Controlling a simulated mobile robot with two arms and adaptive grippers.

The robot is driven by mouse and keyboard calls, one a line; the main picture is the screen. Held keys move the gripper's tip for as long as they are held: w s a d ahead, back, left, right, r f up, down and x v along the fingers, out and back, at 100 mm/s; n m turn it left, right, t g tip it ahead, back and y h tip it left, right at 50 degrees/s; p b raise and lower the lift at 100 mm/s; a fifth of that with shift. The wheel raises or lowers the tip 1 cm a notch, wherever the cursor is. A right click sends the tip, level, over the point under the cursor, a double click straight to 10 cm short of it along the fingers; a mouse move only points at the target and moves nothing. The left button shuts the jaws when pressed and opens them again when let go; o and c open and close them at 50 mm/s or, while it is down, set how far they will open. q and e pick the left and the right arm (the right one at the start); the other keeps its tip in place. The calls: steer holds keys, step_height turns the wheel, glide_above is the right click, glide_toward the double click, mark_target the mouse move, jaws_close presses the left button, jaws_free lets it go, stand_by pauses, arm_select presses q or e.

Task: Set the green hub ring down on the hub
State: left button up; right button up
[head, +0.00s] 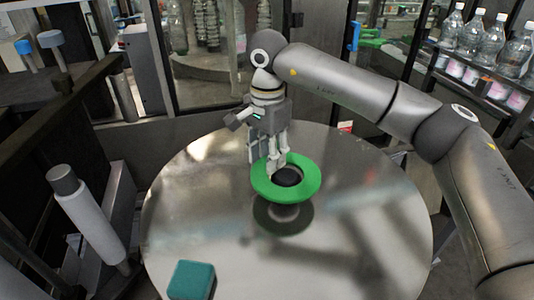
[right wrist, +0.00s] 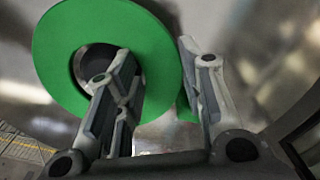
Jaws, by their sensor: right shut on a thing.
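The green hub ring (head: 309,184) is a flat ring held roughly level over the round metal table. My right gripper (head: 276,168) is shut on the ring's far-left rim. In the right wrist view, one finger reaches into the hole of the ring (right wrist: 60,70) and the other lies outside it. The hub's dark top (head: 288,177) shows inside the ring's hole, and its grey lower part (head: 284,212) shows beneath the ring. Whether the ring touches the hub, I cannot tell. My left gripper is not in view.
The round metal table (head: 365,240) is mostly clear. A teal block (head: 191,280) lies near its front left edge. A white roller (head: 88,213) stands at the left. Bottles (head: 472,34) stand on a shelf at the upper right. Glass panels and frame posts are behind the table.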

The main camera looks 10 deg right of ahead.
steer(key=shift+s+d+r, duration=0.15)
steer(key=shift+d+r, duration=0.1)
steer(key=shift+r, duration=0.05)
steer(key=o, duration=1.2)
steer(key=shift+a, duration=0.1)
steer(key=shift+c, duration=0.2)
step_height(320, 180, up, 12)
